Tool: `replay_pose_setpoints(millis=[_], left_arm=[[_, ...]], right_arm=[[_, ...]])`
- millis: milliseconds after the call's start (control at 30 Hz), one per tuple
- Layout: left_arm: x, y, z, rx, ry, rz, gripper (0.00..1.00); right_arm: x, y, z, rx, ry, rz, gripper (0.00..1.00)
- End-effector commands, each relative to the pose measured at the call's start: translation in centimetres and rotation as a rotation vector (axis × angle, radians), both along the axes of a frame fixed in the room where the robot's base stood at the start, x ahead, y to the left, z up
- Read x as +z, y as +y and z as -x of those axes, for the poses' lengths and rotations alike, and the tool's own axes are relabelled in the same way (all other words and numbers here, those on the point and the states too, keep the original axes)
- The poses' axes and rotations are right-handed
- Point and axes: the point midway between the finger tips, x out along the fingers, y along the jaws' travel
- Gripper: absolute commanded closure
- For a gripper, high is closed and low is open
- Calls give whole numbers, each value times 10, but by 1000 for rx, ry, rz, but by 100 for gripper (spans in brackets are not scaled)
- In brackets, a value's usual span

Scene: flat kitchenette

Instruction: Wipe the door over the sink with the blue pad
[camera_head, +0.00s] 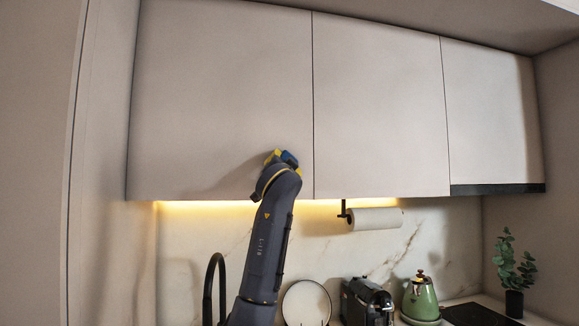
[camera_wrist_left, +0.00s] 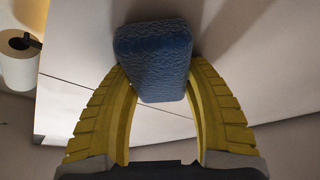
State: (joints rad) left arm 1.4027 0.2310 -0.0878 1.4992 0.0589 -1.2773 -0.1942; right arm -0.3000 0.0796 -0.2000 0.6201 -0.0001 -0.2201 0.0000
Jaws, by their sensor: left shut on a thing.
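The door over the sink (camera_head: 215,95) is the wide, pale, flat left-hand cabinet door in the head view, and it is closed. My left gripper (camera_head: 273,157) is at the door's lower right part, near the seam with the middle door. Its yellow fingers are shut on the blue pad (camera_head: 290,158). In the left wrist view the textured blue pad (camera_wrist_left: 152,60) sits between the two curved fingers, with a pale surface behind it. The pad is at or very close to the door; I cannot tell whether it touches. My right gripper is not in view.
A paper towel roll (camera_head: 375,219) hangs under the middle door. Below are a black tap (camera_head: 212,287), a round white plate (camera_head: 306,303), a coffee machine (camera_head: 367,302), a green kettle (camera_head: 420,298) and a potted plant (camera_head: 514,270). The door's upper area is clear.

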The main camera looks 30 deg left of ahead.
Motion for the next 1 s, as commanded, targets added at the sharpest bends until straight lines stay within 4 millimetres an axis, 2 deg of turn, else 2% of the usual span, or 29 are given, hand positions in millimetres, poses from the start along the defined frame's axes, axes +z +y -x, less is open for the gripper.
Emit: replay_pose_setpoints(millis=[1000], left_arm=[[0, 40, 32, 0, 0, -1, 72]], right_arm=[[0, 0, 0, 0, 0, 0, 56]])
